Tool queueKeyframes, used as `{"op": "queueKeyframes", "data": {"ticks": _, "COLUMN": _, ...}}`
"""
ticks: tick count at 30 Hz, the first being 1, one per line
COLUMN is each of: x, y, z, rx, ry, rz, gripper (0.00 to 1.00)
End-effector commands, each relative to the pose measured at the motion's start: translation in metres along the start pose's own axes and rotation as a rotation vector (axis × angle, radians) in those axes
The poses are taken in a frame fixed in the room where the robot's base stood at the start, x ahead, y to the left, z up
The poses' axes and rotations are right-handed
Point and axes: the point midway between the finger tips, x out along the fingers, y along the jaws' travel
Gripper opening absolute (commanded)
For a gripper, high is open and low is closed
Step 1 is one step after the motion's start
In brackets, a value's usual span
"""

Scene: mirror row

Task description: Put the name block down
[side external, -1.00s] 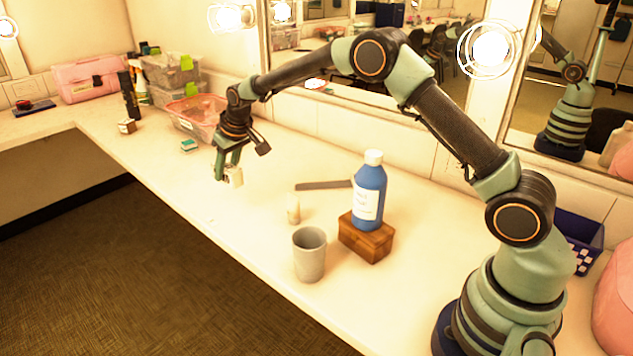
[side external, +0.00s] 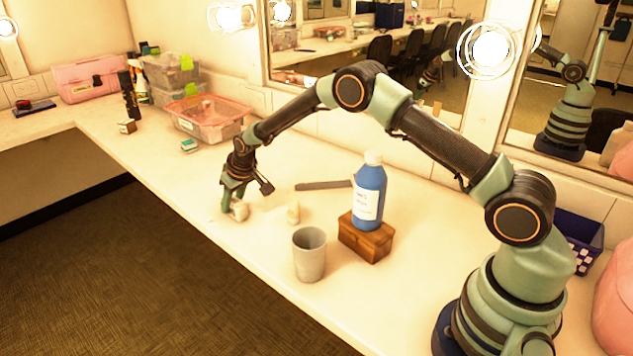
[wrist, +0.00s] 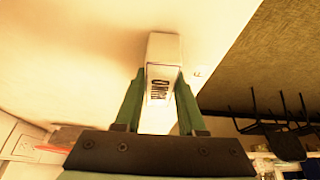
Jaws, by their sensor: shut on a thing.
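The name block (side external: 240,211) is small and whitish, and in the wrist view the block (wrist: 163,50) shows dark lettering on the face toward the camera. My gripper (side external: 233,208) is shut on it, with one green finger on each side; the wrist view shows the fingertips (wrist: 160,82) against its sides. The block is low, at or just above the white counter (side external: 265,265), near its front edge. I cannot tell whether its underside touches the counter. The fingers partly hide it in the side view.
A small cream object (side external: 293,213) stands just right of the block. Beyond it are a grey cup (side external: 309,255), a blue bottle (side external: 369,190) on a wooden box (side external: 365,240), and a flat grey strip (side external: 323,185). A green-topped block (side external: 189,146) and a clear bin (side external: 208,122) lie behind left.

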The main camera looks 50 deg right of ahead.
Motion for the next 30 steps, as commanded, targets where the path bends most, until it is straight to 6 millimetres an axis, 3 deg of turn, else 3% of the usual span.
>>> {"op": "queueKeyframes", "data": {"ticks": 4, "x": 0.003, "y": 0.000, "z": 0.001, "rx": 0.000, "ry": -0.001, "rz": 0.000, "gripper": 0.00}}
{"op": "queueKeyframes", "data": {"ticks": 5, "x": 0.003, "y": 0.000, "z": 0.001, "rx": 0.000, "ry": 0.000, "rz": 0.000, "gripper": 0.47}}
{"op": "queueKeyframes", "data": {"ticks": 6, "x": 0.002, "y": 0.000, "z": 0.001, "rx": 0.000, "ry": 0.000, "rz": 0.000, "gripper": 0.62}}
{"op": "queueKeyframes", "data": {"ticks": 7, "x": 0.002, "y": 0.000, "z": 0.001, "rx": 0.000, "ry": 0.000, "rz": 0.000, "gripper": 0.69}}
{"op": "queueKeyframes", "data": {"ticks": 20, "x": -0.004, "y": 0.000, "z": 0.000, "rx": 0.000, "ry": -0.001, "rz": 0.000, "gripper": 0.69}}
{"op": "queueKeyframes", "data": {"ticks": 30, "x": -0.055, "y": 0.000, "z": -0.002, "rx": 0.000, "ry": 0.002, "rz": 0.000, "gripper": 0.69}}
